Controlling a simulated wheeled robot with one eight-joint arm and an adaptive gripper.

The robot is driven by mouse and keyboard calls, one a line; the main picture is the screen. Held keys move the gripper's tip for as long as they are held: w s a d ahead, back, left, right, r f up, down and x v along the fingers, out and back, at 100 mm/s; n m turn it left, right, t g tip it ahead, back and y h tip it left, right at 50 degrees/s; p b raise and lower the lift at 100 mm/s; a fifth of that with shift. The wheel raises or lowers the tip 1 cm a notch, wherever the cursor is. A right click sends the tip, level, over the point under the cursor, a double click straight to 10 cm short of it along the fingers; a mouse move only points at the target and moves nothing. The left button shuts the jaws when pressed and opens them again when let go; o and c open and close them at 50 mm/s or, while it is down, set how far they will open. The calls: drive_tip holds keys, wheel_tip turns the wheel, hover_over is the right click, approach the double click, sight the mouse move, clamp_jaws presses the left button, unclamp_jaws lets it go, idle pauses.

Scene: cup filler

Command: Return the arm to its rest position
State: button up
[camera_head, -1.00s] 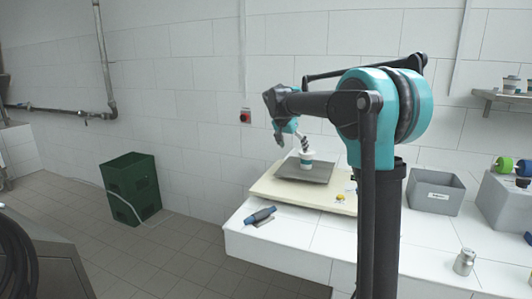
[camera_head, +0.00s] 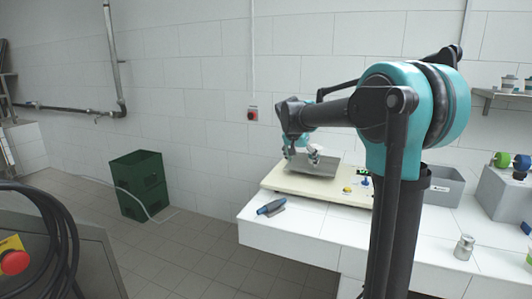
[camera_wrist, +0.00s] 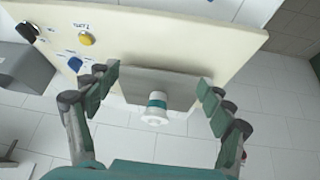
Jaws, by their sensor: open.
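My gripper (camera_head: 300,151) hangs over the cream board at the back of the white counter. In the wrist view its fingers (camera_wrist: 158,83) are spread wide, with nothing held between them. A white cup with a teal band (camera_wrist: 157,103) stands on the grey plate of the board, between the fingers in the picture but apart from them. In the head view the cup (camera_head: 314,154) is partly hidden close to the gripper. My arm is still stretched out toward the board.
The cream board (camera_head: 277,180) bears a yellow button (camera_head: 347,190) and a blue knob (camera_head: 365,182). A blue tool (camera_head: 271,207) lies on the counter (camera_head: 300,228). A grey bin (camera_head: 443,188) and a metal jar (camera_head: 464,247) stand at right. A green crate (camera_head: 139,184) is on the floor.

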drive_tip(key=s+d+f+n+y, duration=0.1)
drive_tip(key=s+f+n, duration=0.1)
drive_tip(key=s+f, duration=0.6)
drive_tip(key=s+d+f+n+y, duration=0.1)
drive_tip(key=s+d+f+n, duration=0.1)
drive_tip(key=s+f, duration=0.6)
drive_tip(key=s+d+f+n+y, duration=0.1)
drive_tip(key=s+f, duration=0.7)
drive_tip(key=s, duration=1.1)
drive_tip(key=shift+s+d+f+n+g, duration=0.15)
drive_tip(key=shift+s+d+n+g, duration=0.2)
drive_tip(key=shift+d, duration=0.3)
drive_tip(key=shift+o, duration=0.5)
drive_tip(key=shift+w, duration=0.1)
